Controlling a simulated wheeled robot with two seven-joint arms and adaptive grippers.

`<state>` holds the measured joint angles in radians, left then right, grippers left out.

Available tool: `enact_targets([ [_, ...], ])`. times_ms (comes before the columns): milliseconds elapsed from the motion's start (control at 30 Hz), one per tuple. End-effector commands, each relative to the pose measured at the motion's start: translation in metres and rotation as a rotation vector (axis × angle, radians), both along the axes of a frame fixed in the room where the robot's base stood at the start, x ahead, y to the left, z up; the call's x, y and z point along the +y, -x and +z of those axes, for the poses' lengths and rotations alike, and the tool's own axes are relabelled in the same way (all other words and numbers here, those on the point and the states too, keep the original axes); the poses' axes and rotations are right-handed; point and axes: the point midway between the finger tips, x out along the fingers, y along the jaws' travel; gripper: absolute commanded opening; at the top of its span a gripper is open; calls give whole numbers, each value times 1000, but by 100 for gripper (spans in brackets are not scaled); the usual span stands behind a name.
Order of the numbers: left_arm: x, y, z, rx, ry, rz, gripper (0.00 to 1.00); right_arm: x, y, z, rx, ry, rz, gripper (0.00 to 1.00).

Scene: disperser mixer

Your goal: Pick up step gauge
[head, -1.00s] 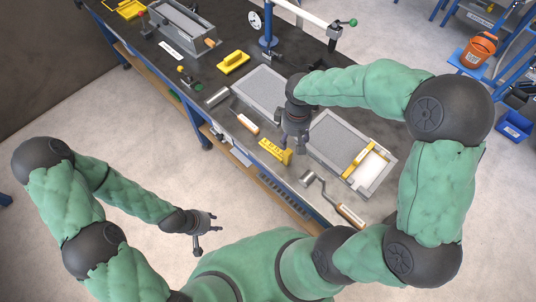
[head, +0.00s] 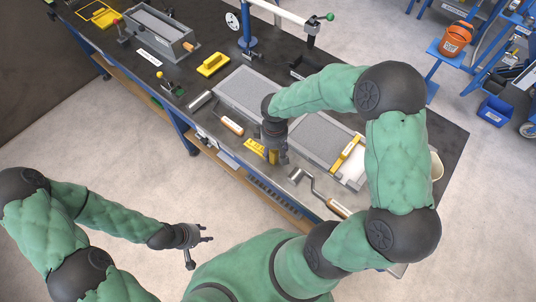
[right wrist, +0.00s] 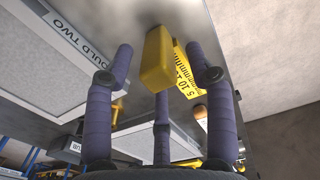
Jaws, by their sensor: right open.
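My left gripper (head: 197,246) is open and empty, out over the floor in front of the bench.
Two grey trays, left (head: 248,92) and right (head: 318,136), lie behind the gauge. A yellow float (head: 213,64) and a mould box (head: 160,35) stand further left.

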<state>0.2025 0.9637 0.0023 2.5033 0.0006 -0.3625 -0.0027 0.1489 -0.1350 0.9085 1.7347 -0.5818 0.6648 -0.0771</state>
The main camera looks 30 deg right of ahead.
Motion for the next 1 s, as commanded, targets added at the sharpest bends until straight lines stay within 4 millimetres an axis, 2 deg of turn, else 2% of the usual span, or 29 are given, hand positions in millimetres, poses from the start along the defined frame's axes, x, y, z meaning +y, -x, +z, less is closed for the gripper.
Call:
enact_targets([
  [33,0,0,-5,0,0,0,40,1,0,-11,2,0,1,55],
  [133,0,0,-8,0,0,0,40,0,0,-22,2,0,0,55],
  [400,0,0,-8,0,0,0,40,1,0,-24,-1,0,0,55],
  [600,0,0,-8,0,0,0,40,1,0,-24,-1,0,0,0],
  [1000,0,0,-7,0,0,0,40,0,-1,-23,-1,1,0,0],
])
